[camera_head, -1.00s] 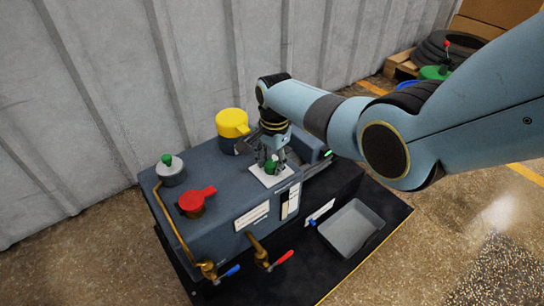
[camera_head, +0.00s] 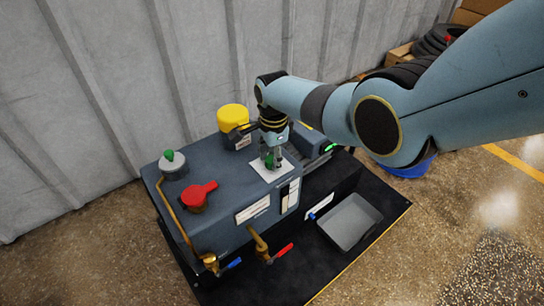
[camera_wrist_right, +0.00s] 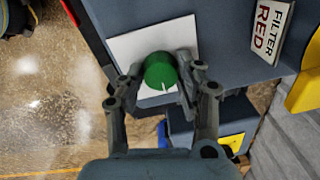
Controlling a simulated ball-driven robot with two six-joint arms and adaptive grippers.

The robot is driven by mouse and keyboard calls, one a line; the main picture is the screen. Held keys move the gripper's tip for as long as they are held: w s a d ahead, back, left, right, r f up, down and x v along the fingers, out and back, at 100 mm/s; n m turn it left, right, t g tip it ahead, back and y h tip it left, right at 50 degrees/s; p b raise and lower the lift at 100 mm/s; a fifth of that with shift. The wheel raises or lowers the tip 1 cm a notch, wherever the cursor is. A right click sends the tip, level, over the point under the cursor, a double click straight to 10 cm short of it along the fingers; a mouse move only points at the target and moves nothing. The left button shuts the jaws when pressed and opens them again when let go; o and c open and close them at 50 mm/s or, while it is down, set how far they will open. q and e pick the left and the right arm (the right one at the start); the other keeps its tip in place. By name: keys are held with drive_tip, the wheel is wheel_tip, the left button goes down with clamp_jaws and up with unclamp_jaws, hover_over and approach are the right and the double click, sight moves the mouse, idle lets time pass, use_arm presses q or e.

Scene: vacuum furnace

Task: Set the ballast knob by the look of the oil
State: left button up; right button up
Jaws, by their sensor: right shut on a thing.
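The ballast knob (camera_head: 270,160) is a green round knob on a white plate (camera_head: 263,172) on top of the blue-grey pump housing (camera_head: 228,185). My right gripper (camera_head: 273,158) points down at it and is shut on it. In the right wrist view the green knob (camera_wrist_right: 161,71), with a white pointer line toward the bottom of the picture, sits between the fingertips of my right gripper (camera_wrist_right: 160,75). An upright light window (camera_head: 293,191), possibly the oil sight glass, is on the pump's front; its oil colour is too small to judge. My left gripper is out of view.
Brass taps with blue and red levers (camera_head: 283,250) stick out in front. A grey tray (camera_head: 349,222) lies at right. A corrugated wall stands behind.

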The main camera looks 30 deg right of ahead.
drive_tip(key=o, duration=1.1)
drive_tip(key=shift+o, duration=0.2)
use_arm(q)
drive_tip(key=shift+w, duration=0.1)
use_arm(e)
wheel_tip(320, 180, up, 12)
drive_tip(key=shift+s, duration=0.35)
drive_tip(key=shift+f, duration=0.1)
